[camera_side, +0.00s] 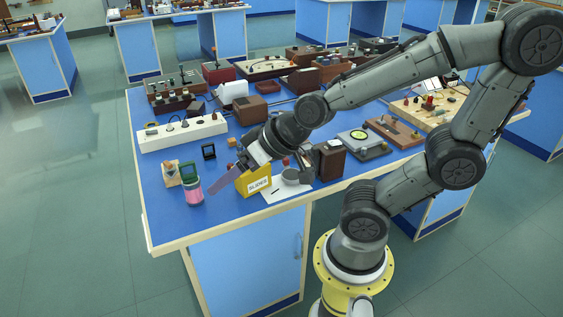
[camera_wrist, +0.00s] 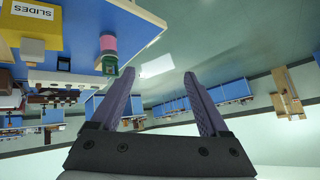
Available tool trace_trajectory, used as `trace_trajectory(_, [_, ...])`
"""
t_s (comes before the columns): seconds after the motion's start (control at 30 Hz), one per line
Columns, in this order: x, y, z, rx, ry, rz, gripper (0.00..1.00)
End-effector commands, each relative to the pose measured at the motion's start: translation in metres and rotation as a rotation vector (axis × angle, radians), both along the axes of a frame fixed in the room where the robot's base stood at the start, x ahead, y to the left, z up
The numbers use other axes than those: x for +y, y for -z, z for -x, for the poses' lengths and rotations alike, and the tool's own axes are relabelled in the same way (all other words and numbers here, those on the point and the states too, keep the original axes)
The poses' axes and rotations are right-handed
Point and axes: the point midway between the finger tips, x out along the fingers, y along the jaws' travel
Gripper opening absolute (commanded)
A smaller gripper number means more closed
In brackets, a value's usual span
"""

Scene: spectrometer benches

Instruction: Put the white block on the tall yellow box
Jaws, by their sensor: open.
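The yellow box (camera_side: 255,182), with a white label on its front, stands near the front edge of the blue bench; it also shows at the top left in the wrist view (camera_wrist: 28,24). My gripper (camera_side: 213,190) is beside the box on its left in the side view, its purple fingers tilted down and left. In the wrist view the fingers (camera_wrist: 158,78) are spread apart with nothing between them. A whitish block (camera_side: 233,93) stands farther back beside a brown box; I cannot tell for sure that it is the white block.
A long white strip (camera_side: 182,132) lies behind.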

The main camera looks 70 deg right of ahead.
Motion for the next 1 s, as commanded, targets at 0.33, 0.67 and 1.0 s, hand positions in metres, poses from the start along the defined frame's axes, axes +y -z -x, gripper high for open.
trace_trajectory(0.33, [-0.02, -0.035, 0.082, 0.218, -0.136, 0.191, 0.79])
trace_trajectory(0.67, [-0.027, -0.038, 0.096, 0.264, -0.135, 0.225, 0.79])
trace_trajectory(1.0, [-0.027, -0.038, 0.096, 0.263, -0.136, 0.224, 0.79])
